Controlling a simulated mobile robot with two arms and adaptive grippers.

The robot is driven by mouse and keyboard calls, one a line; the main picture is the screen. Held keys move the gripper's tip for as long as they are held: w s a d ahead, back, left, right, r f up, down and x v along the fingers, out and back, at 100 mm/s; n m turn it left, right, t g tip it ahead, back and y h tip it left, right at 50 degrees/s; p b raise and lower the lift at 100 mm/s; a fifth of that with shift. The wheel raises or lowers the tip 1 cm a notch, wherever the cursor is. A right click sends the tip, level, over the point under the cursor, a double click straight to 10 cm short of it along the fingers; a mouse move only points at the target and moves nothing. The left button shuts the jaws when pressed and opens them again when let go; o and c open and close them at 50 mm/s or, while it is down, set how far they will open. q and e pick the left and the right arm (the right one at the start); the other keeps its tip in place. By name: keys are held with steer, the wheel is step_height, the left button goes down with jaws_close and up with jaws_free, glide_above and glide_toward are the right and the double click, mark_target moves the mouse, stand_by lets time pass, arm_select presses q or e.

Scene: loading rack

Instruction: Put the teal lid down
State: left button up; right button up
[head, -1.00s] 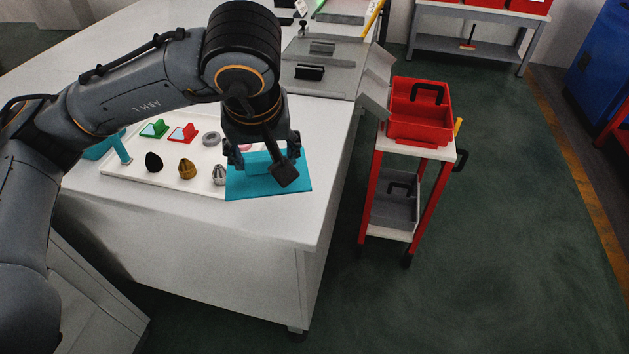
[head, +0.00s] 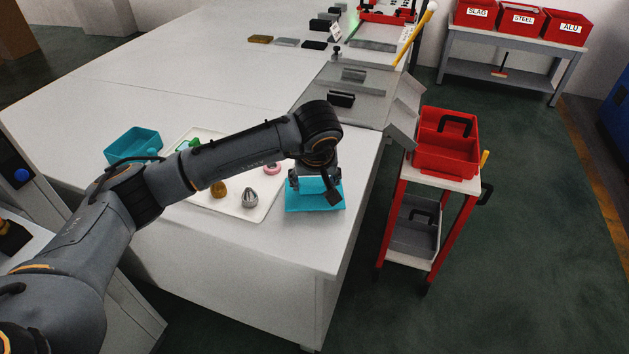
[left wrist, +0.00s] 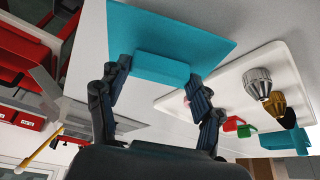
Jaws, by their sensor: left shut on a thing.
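The teal lid (head: 315,203) is a flat plate with a block-shaped handle, on or just above the white table to the right of the parts tray. My left gripper (head: 316,184) points down over it and is shut on its handle. In the left wrist view the lid (left wrist: 165,28) spreads beyond the fingers, and the handle (left wrist: 160,68) sits between the fingertips (left wrist: 155,78). I cannot tell whether the lid touches the table. An open teal box (head: 133,143) stands at the table's left. My right gripper is not in view.
The white tray (head: 238,212) holds a silver part (head: 250,198), a brown part (head: 219,190) and a pink ring (head: 272,169), partly behind my arm. A red cart (head: 448,180) stands right of the table. Bare table (head: 300,245) lies in front of the lid.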

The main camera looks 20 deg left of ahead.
arm_select(q)
steer(key=shift+f, duration=0.6)
steer(key=shift+f, duration=0.2)
steer(key=o, duration=1.2)
steer(key=shift+c, duration=0.2)
steer(key=shift+r, duration=0.15)
